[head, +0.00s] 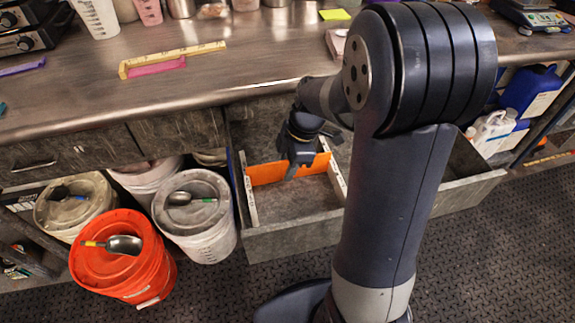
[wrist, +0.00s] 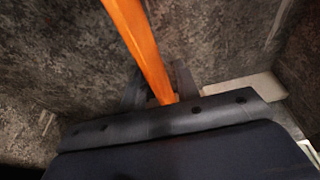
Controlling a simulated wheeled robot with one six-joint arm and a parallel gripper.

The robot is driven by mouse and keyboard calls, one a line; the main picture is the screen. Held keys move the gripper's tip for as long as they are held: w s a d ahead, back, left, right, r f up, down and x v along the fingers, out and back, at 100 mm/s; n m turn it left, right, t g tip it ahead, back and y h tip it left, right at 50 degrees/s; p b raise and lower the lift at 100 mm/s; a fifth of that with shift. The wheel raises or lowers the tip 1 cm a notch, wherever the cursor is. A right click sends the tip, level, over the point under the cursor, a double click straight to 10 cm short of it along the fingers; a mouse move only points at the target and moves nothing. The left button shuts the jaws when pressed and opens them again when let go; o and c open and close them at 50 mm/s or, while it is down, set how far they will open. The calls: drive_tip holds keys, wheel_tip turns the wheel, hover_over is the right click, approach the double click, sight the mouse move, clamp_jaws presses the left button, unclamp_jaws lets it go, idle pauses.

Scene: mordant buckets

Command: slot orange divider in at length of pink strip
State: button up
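The orange divider (head: 265,172) stands on edge across the open drawer (head: 290,232), between two pale slotted rails (head: 251,205) (head: 338,178). Its ends appear to be at the rails; whether they sit fully in slots is unclear. My gripper (head: 298,167) is over the divider's middle, pointing down. In the wrist view the divider (wrist: 142,45) runs between the two fingers (wrist: 158,84), which appear shut on it. The pink strip (head: 157,67) lies on the counter alongside a yellow measuring rule (head: 172,58), at the upper left.
The steel counter (head: 235,70) overhangs the drawer's back. A red bucket (head: 120,265) and white buckets (head: 205,235) with scoops stand left of the drawer. Blue and white jugs (head: 530,92) sit on a shelf at right. My arm hides the drawer's middle right.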

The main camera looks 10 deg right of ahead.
drive_tip(key=p+v, duration=0.2)
drive_tip(key=v, duration=0.8)
drive_tip(key=shift+r, duration=0.25)
drive_tip(key=shift+f, duration=0.15)
drive_tip(key=b+x, duration=0.2)
drive_tip(key=x, duration=0.9)
drive_tip(key=shift+r, duration=0.6)
drive_tip(key=shift+d+r+p, duration=0.1)
drive_tip(key=shift+r+p, duration=0.1)
drive_tip(key=shift+p, duration=0.2)
